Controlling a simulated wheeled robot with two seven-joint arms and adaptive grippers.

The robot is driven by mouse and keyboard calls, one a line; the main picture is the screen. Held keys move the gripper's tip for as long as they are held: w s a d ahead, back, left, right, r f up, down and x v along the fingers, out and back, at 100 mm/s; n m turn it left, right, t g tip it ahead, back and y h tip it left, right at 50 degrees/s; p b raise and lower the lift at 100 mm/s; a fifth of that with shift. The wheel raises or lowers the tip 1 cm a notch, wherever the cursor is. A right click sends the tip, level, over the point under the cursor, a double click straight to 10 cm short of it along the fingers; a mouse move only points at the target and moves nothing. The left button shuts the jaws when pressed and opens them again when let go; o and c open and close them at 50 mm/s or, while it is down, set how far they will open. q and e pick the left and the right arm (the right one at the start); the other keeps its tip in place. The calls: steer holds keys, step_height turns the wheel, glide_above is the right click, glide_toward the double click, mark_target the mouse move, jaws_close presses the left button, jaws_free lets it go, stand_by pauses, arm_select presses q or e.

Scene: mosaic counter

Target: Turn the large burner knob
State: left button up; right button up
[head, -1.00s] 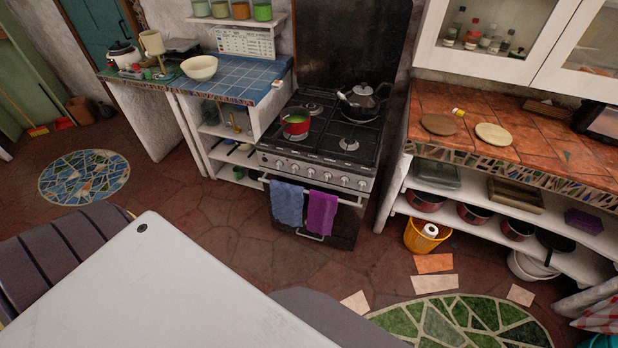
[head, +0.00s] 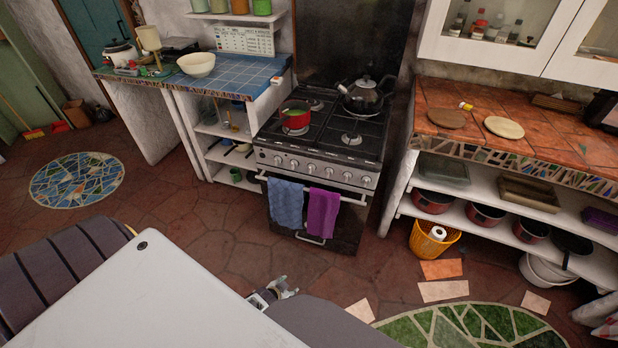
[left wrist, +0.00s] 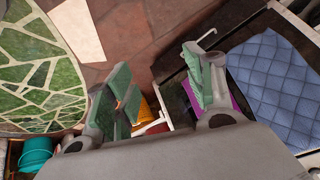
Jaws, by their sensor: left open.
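The black and steel stove (head: 326,140) stands against the back wall in the head view. Its front panel carries a row of several round silver knobs (head: 312,169); I cannot tell which one is for the large burner. My left gripper (head: 284,289) shows small and partly hidden behind my own body, low in front of the oven and well apart from the knobs. In the left wrist view its two green-padded fingers (left wrist: 158,65) are spread, with nothing between them. No knob shows in that view. My right gripper is not in view.
A blue towel (head: 286,204) and a purple towel (head: 322,212) hang on the oven handle below the knobs. The floor before the oven is clear.

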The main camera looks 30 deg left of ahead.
arm_select(q)
steer(key=w+a+r+t+y+b, duration=0.1)
steer(key=w+a+r+t+b, duration=0.3)
steer(key=w, duration=0.5)
steer(key=w+a+r+t+b, duration=0.1)
steer(key=w+a+r+b, duration=0.2)
steer(key=w+r+b, duration=0.5)
steer(key=w+a+r+m+t+b, duration=0.1)
steer(key=w+a+r+t+b, duration=0.1)
steer(key=r, duration=0.6)
steer(key=w+a+r+m+t+y+b, duration=0.1)
steer(key=w+a+r+t+b, duration=0.1)
steer(key=w+r+b, duration=0.3)
step_height(320, 180, up, 4)
steer(key=shift+w+a+f+t, duration=0.1)
steer(key=shift+w+a+t, duration=0.15)
steer(key=shift+w+t, duration=0.55)
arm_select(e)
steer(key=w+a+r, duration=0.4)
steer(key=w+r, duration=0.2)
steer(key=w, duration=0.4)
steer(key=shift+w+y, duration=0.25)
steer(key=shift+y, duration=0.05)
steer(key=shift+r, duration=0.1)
